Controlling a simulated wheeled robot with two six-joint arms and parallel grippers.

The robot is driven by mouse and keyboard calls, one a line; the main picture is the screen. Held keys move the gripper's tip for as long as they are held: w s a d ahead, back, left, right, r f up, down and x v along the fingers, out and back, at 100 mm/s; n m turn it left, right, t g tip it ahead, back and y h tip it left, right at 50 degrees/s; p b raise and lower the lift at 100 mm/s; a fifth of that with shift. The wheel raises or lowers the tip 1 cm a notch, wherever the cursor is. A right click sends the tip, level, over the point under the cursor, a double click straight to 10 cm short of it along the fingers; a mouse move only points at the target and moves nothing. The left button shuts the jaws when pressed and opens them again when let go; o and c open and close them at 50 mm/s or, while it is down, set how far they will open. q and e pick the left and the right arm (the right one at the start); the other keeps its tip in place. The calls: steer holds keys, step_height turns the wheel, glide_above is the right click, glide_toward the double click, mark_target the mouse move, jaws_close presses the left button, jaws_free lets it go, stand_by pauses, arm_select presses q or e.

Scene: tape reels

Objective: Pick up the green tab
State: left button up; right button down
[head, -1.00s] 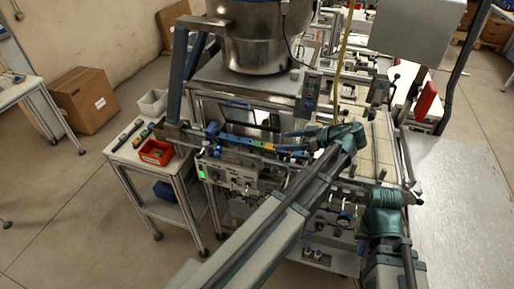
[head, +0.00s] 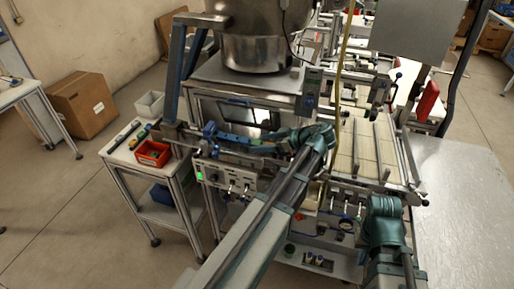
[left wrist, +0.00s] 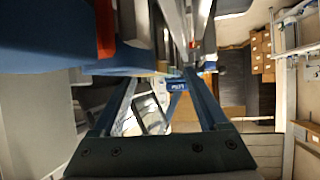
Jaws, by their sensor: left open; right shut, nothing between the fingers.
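A blue bar (head: 228,138) with small coloured tabs runs along the front of the machine in the head view. A small greenish patch (head: 254,142) on it looks like the green tab, but it is too small to be sure. My left gripper (head: 272,148) points left along the bar, close to the patch; I cannot tell if they touch. In the left wrist view its two long fingers (left wrist: 160,105) are spread with an empty gap. No green tab is clear there. My right arm's teal joint (head: 385,215) shows at lower right; its gripper is hidden.
A large metal bowl (head: 255,50) stands above the bar. A control panel (head: 232,182) with a green lamp lies below it. A side table with a red bin (head: 152,153) is at left. A blue body and red part (left wrist: 105,30) crowd the left wrist view's upper left.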

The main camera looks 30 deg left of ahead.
arm_select(q)
steer(key=shift+a+f, duration=0.1)
steer(key=shift+a, duration=0.15)
jaws_close()
stand_by(0.3)
steer(key=shift+r+p, duration=0.8)
steer(key=shift+p, duration=0.1)
steer(key=r+p, duration=0.2)
steer(key=shift+d+r+p, duration=0.2)
steer(key=shift+r+p, duration=0.1)
steer(key=d, duration=1.7)
steer(key=shift+w+d+f+b, duration=0.35)
steer(key=shift+w+b, duration=0.05)
